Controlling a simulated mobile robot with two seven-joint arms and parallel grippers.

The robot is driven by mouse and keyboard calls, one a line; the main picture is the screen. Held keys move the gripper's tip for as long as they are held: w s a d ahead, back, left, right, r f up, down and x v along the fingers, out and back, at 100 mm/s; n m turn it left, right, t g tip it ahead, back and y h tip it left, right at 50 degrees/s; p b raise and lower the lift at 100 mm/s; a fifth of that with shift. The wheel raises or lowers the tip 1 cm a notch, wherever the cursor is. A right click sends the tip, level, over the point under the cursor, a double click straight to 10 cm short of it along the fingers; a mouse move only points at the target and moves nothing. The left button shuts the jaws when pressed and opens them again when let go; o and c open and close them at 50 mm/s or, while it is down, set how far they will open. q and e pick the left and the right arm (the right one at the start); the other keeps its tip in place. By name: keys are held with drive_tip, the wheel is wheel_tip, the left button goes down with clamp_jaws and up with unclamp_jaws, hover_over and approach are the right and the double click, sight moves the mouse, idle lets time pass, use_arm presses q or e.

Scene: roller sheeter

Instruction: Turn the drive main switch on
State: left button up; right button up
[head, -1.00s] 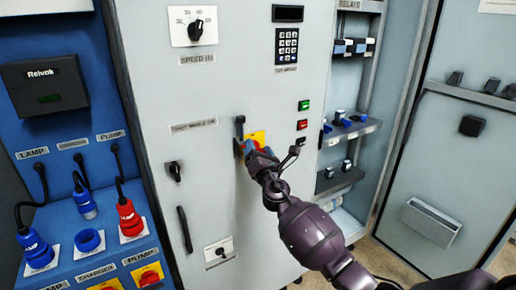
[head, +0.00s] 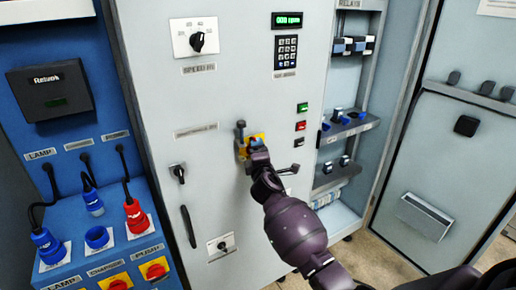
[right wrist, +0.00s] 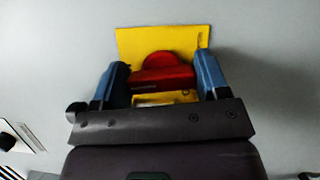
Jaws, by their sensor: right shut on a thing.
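The drive main switch shows in the right wrist view as a red rotary handle (right wrist: 162,77) on a yellow plate (right wrist: 135,42). Its bar lies across between my fingers. In the head view the yellow plate (head: 258,137) sits in the middle of the light grey cabinet door, mostly hidden by my right gripper (head: 251,146). My right gripper (right wrist: 162,80) is shut on the red handle, with one blue finger on each side. A display (head: 288,19) at the top of the door is lit green. My left gripper is not in view.
A speed knob (head: 197,41) and a keypad (head: 286,51) are above. Small green (head: 303,107) and red (head: 301,126) buttons lie right of the switch. A door handle (head: 188,226) is lower left. A blue panel (head: 72,135) with plugs stands at the left.

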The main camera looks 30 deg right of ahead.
drive_tip(key=shift+m+g+p, duration=0.3)
drive_tip(key=shift+m+p, duration=0.1)
drive_tip(key=shift+m, duration=0.2)
drive_tip(key=o, duration=0.9)
drive_tip(key=shift+o, duration=0.2)
drive_tip(key=shift+s, duration=0.1)
drive_tip(key=b+v, duration=0.1)
drive_tip(key=v, duration=0.9)
drive_tip(key=shift+s, duration=0.35)
drive_tip(key=shift+a, duration=0.1)
